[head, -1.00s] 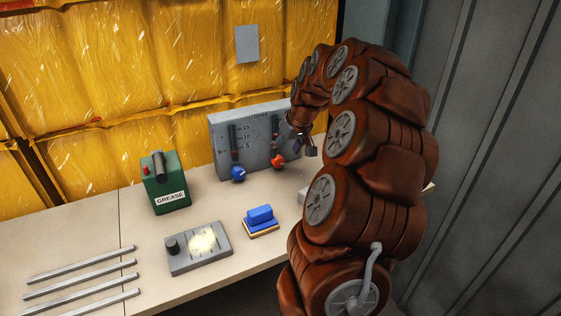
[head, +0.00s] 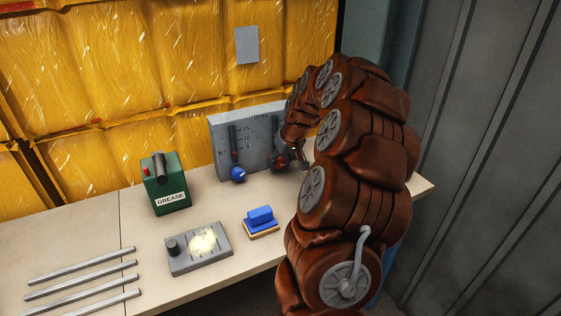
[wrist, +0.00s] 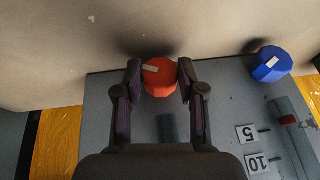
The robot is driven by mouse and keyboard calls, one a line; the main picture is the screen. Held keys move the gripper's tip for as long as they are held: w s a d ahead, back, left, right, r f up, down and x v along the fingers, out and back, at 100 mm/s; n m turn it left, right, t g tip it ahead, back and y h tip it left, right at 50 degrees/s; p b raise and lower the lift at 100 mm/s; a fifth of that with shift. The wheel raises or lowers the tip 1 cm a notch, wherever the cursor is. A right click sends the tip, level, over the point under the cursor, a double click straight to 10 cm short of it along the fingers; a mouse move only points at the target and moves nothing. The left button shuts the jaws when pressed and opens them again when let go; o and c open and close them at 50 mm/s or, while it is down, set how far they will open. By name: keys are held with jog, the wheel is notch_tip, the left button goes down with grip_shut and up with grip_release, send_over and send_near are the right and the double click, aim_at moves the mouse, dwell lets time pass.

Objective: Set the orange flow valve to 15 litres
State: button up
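The orange valve knob (wrist: 160,78) has a pale mark on its face and sits on the grey flow panel (wrist: 100,112). In the head view the orange knob (head: 281,162) is shaded and partly covered by my gripper (head: 292,160). In the wrist view my gripper (wrist: 160,80) has one finger on each side of the knob, very close to it. I cannot tell whether the fingers touch it. The panel (head: 217,130) shows marks 15, 10 and 5 in the head view. The orange side's gauge is partly hidden by my arm, and its level cannot be read.
A blue knob (head: 238,174) sits left of the orange one; it also shows in the wrist view (wrist: 271,64).

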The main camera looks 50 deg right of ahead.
jog(key=c, duration=0.5)
jog(key=shift+d+y, duration=0.1)
jog(key=shift+y, duration=0.2)
jog(key=y, duration=0.1)
jog(key=m+t+y+b, duration=0.1)
jog(key=shift+d+f+y+b, duration=0.2)
jog(key=shift+y+b, duration=0.1)
jog(key=shift+y, duration=0.1)
jog(key=shift+s+d+m+t+y+b, duration=0.15)
jog(key=shift+m+t+y+b, duration=0.4)
jog(key=shift+y, duration=0.75)
jog(key=shift+n+t, duration=0.25)
jog(key=shift+t, duration=0.1)
jog(key=shift+y, duration=0.5)
jog(key=o, duration=1.1)
